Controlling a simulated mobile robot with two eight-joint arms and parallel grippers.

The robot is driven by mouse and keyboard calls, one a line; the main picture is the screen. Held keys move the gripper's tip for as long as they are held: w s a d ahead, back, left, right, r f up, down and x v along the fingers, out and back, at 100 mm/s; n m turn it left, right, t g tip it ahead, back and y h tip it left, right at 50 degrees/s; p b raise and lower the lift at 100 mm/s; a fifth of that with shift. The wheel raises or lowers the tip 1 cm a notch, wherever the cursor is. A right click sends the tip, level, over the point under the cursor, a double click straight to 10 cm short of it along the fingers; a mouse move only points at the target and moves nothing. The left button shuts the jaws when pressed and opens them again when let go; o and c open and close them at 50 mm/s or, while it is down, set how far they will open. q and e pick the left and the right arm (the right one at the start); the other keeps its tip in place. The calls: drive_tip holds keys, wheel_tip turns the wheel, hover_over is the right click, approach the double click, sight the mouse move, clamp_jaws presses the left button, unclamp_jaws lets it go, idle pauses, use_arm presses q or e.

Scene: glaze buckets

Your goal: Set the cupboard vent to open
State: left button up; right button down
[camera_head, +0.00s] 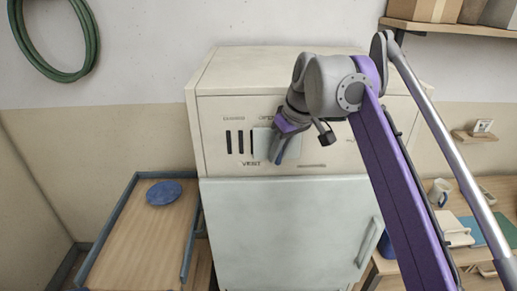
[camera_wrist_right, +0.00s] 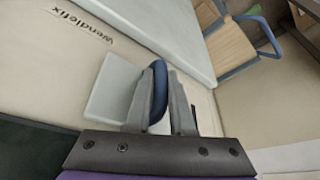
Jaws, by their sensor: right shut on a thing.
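The cupboard (camera_head: 219,80) is cream, with a vent on its upper front panel. Several dark vent slots (camera_head: 240,142) show left of a pale grey sliding plate (camera_head: 261,146). Small lettering stands above the slots and plate, partly hidden by my arm, and "VENT" is printed below. My right gripper (camera_head: 281,148) is at the plate's right part, shut on its blue handle. In the right wrist view the blue handle (camera_wrist_right: 160,94) lies between the fingers, with the plate (camera_wrist_right: 106,92) beside them. My left gripper is not in view.
The cupboard's pale lower door (camera_head: 280,225) is shut, with a handle (camera_head: 367,242) on its right. A wooden tray table (camera_head: 125,240) with a blue plate (camera_head: 163,193) stands left. A desk with a mug (camera_head: 439,192) is at right.

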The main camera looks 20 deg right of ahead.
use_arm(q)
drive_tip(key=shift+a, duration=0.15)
use_arm(e)
drive_tip(key=shift+d, duration=0.1)
drive_tip(key=c, duration=1.1)
unclamp_jaws()
drive_tip(key=shift+d, duration=0.1)
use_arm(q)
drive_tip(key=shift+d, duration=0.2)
use_arm(e)
drive_tip(key=shift+s+d, duration=0.1)
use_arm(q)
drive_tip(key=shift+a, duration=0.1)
use_arm(e)
drive_tip(key=shift+r, duration=0.35)
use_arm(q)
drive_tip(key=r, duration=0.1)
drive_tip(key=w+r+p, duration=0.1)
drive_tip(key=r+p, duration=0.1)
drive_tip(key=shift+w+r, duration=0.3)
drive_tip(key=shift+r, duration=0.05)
use_arm(e)
drive_tip(key=v, duration=1)
drive_tip(key=shift+s, duration=0.15)
